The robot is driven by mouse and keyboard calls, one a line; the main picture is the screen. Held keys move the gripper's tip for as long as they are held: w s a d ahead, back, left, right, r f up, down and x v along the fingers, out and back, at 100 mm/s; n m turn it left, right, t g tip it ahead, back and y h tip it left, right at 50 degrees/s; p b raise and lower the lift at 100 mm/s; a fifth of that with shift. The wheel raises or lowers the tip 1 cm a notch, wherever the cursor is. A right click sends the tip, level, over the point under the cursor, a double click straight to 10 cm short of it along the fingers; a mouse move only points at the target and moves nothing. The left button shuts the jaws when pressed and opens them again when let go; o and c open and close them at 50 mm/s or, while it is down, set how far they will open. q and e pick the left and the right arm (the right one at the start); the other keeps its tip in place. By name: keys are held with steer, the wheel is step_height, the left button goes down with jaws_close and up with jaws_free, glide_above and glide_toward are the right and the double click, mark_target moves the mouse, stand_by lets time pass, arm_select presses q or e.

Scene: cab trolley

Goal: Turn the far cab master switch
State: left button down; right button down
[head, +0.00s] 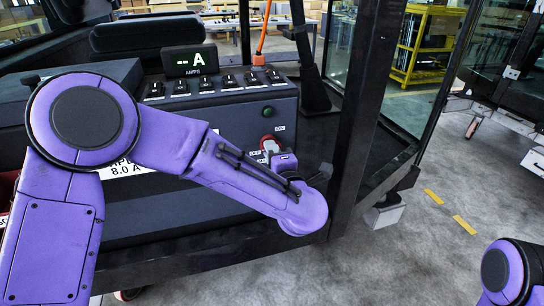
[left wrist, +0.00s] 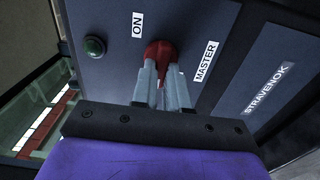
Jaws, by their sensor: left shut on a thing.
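The master switch is a red knob (head: 267,141) on the front face of the dark cab console, with small white labels around it. In the left wrist view the red knob (left wrist: 160,51) sits between an ON label (left wrist: 137,25) and a MASTER label (left wrist: 206,62). My left gripper (left wrist: 161,80) is shut on the knob, its two grey fingers on either side. In the head view my left gripper (head: 275,152) is at the knob, and my purple forearm hides part of the panel. My right gripper is out of view; only a purple part of my right arm shows at lower right.
A green round button (head: 267,111) is just above the switch; a row of toggle switches (head: 207,85) and an amps display (head: 190,61) are higher up. A dark cab post (head: 362,110) stands right of the console. Open grey floor (head: 420,250) lies to the right.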

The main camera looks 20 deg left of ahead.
arm_select(q)
steer(key=shift+r, duration=0.1)
stand_by(0.3)
steer(key=c, duration=1.1)
jaws_free()
steer(key=shift+w, duration=0.1)
steer(key=shift+c, duration=0.2)
steer(key=b+v, duration=0.1)
steer(key=v, duration=0.9)
steer(key=shift+d+b, duration=0.2)
steer(key=shift+b, duration=0.1)
steer(key=shift+d, duration=0.1)
